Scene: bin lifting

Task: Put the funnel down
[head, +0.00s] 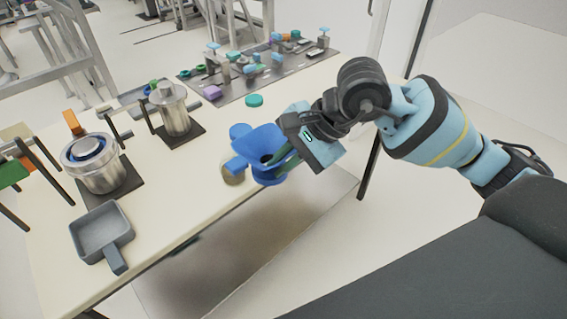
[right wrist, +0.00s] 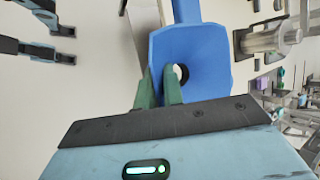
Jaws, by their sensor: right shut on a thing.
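The blue funnel (head: 258,140) is near the front edge of the table in the head view. My right gripper (head: 284,158) is at its right side, with its green fingers shut on the funnel. In the right wrist view, the funnel (right wrist: 200,55) shows a dark and white hole at its middle. The green fingers of my right gripper (right wrist: 159,90) reach to its near side, and a blue handle extends toward the top of the picture. I cannot tell whether the funnel touches the table. My left gripper is not in view.
A round grey item (head: 232,174) lies beside the funnel, partly hidden. Metal pots (head: 97,172) and (head: 174,118) stand on dark mats to the left. A grey scoop (head: 103,236) lies front left. A cluttered tray (head: 235,88) is at the back. The table (head: 165,190) is clear between.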

